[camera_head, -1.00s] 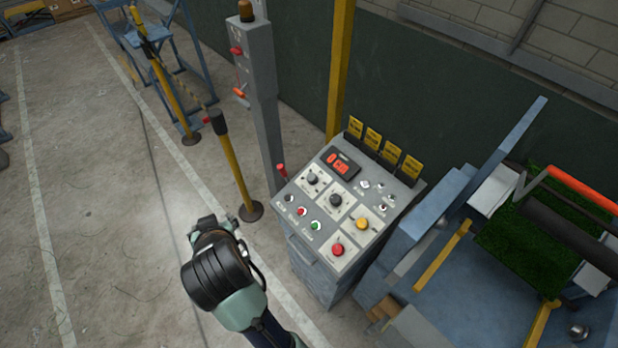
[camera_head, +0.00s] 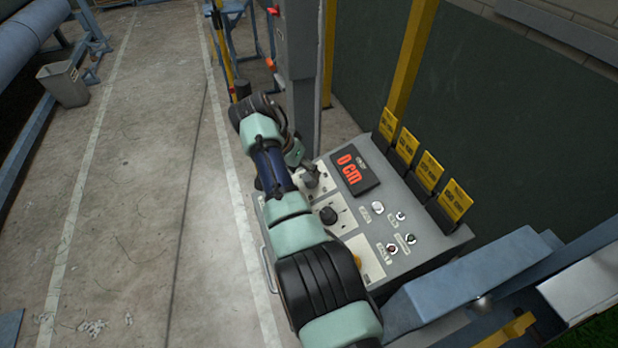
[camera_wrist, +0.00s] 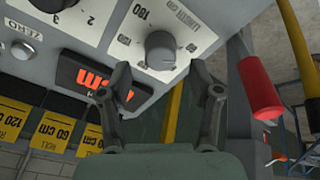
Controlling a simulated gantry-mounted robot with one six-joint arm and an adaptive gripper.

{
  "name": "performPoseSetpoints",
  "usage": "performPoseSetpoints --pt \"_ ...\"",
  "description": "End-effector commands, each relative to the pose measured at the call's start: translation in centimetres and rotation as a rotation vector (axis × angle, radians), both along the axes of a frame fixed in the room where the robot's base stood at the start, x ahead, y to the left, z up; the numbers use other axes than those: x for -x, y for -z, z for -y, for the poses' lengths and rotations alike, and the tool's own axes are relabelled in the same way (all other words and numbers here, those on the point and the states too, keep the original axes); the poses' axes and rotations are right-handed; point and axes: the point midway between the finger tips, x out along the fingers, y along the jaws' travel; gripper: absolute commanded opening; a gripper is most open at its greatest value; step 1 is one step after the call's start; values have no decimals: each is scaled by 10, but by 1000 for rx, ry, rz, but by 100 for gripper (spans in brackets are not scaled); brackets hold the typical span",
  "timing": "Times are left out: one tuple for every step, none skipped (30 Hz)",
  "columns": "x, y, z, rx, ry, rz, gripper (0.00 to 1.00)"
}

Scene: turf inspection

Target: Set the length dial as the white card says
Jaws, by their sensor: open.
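A grey knob (camera_wrist: 160,48) on a white plate with upside-down lettering and "180" is in the wrist view. My gripper (camera_wrist: 163,76) is open, its two fingers spread just short of the knob on either side, apart from it. In the head view my gripper (camera_head: 311,172) is at the upper left of the grey control panel, over the knob there and largely covering it. The red display (camera_head: 355,170) reads 0 cm. A second dark knob (camera_head: 328,215) sits nearer on the panel. I cannot make out a white card with an instruction.
Several yellow cards (camera_head: 427,172) stand along the panel's back edge; one reads 60 cm in the wrist view (camera_wrist: 53,131). Small switches (camera_head: 400,216) are beside the display. A grey post (camera_head: 300,80) rises behind my gripper.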

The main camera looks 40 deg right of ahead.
Motion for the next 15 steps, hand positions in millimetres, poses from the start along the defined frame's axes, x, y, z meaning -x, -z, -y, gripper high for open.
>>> performPoseSetpoints --pt "2 12 4 -1 1 -4 64" --pt "2 17 6 -1 0 -3 64" --pt "3 22 8 -1 0 -2 64" --pt "3 26 10 -2 -1 -3 64" --pt "3 29 12 -1 -1 -2 64" --pt "4 33 14 -1 -2 -1 64" --pt "4 34 15 -1 -2 -1 64" --pt "4 36 15 -1 -2 -1 64" --pt "4 37 16 -1 -2 -1 64" --pt "4 37 16 -1 -2 0 64" --pt "4 38 17 -1 -2 0 64" --pt "4 37 16 -1 -2 0 64" --pt "4 37 16 -1 -2 0 64" --pt "4 37 16 -1 -2 0 64" --pt "4 37 16 -1 -2 0 64"
